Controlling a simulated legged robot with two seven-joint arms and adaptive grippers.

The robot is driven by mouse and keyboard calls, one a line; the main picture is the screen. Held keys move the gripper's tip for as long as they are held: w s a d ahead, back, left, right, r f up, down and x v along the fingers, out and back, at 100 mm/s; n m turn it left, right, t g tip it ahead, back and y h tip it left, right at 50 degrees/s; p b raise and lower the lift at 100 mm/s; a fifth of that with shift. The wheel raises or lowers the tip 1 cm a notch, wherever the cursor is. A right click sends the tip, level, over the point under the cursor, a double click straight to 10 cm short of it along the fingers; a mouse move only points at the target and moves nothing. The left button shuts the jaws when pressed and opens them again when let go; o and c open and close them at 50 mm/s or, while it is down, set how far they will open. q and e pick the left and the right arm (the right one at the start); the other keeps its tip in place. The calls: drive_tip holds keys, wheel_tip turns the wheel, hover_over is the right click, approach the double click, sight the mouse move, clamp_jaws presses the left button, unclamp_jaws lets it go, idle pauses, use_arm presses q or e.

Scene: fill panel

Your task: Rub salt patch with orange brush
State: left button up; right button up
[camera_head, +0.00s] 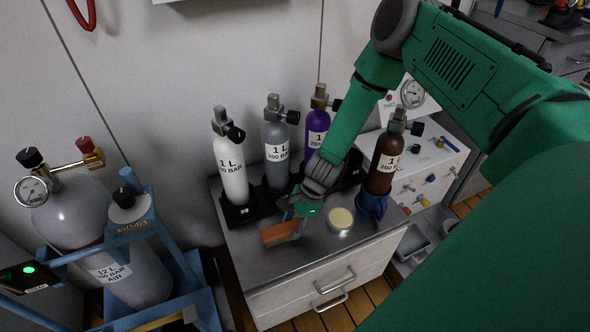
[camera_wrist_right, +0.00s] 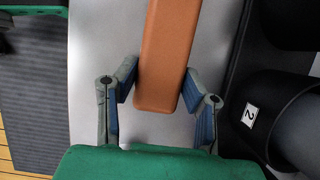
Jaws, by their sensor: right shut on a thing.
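My right gripper (camera_head: 300,208) is over the left front part of the grey cabinet top (camera_head: 310,262). It is shut on the orange brush (camera_head: 281,233), whose body sticks out to the left, low over the top. I cannot tell whether the brush touches the surface. In the right wrist view the orange brush (camera_wrist_right: 164,55) lies between the two blue-padded fingers of the right gripper (camera_wrist_right: 160,88) and points away from the palm. I cannot make out a salt patch; the brush and gripper hide part of the surface. My left gripper is out of view.
A round tin with a pale yellow top (camera_head: 341,218) stands right of the gripper. White (camera_head: 231,172), grey (camera_head: 276,150), purple (camera_head: 317,125) and brown (camera_head: 384,165) cylinders stand around the back and right. A large grey cylinder (camera_head: 125,270) in a blue frame stands left.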

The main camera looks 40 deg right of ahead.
drive_tip(key=shift+w+d, duration=0.3)
drive_tip(key=shift+w, duration=0.65)
drive_tip(key=shift+w+d, duration=0.25)
drive_tip(key=shift+w, duration=0.7)
drive_tip(key=shift+r, duration=0.15)
wheel_tip(320, 180, up, 6)
drive_tip(key=p, duration=0.5)
wheel_tip(320, 180, up, 3)
drive_tip(key=shift+f+p, duration=0.1)
drive_tip(key=shift+p, duration=1.15)
